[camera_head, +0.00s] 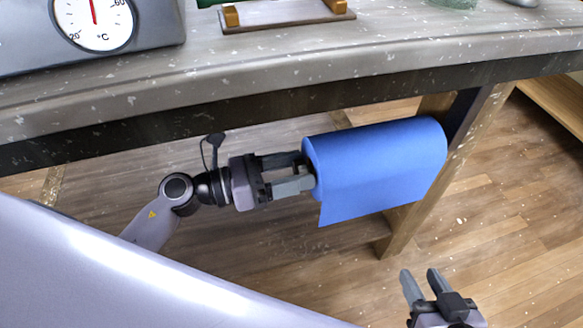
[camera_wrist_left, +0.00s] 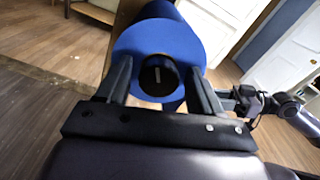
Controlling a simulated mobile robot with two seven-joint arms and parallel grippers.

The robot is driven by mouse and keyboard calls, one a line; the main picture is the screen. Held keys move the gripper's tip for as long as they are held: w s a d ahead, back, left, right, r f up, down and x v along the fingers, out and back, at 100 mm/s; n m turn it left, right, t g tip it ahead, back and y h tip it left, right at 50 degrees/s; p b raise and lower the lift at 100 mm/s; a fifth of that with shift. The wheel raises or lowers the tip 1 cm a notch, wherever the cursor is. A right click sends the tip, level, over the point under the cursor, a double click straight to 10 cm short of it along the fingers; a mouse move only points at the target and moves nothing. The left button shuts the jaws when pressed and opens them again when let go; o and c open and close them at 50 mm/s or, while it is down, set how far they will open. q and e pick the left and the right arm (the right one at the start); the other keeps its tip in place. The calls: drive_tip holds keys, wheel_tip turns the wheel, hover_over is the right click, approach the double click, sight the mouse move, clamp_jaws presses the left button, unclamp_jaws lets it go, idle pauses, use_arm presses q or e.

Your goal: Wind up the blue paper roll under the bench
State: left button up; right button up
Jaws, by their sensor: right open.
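The blue paper roll (camera_head: 385,160) lies sideways under the bench (camera_head: 300,75), with a loose flap hanging from its lower front. My left gripper (camera_head: 308,172) is at the roll's left end, its fingers apart and pointing at the end face. In the left wrist view the roll's round end (camera_wrist_left: 140,50) and its dark hollow core (camera_wrist_left: 160,75) show between the fingers, with blue paper visible on both sides of the core. Whether the fingertips touch the end face is unclear. My right gripper (camera_head: 420,279) is open and empty, low in front of the bench, below the roll.
On the bench top are a white dial thermometer (camera_head: 93,20) and a wooden stand (camera_head: 285,15). A wooden bench leg (camera_head: 440,165) stands behind the roll's right end. The wooden floor (camera_head: 500,260) is clear at the lower right.

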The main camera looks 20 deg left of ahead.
use_arm(q)
drive_tip(key=c, duration=0.8)
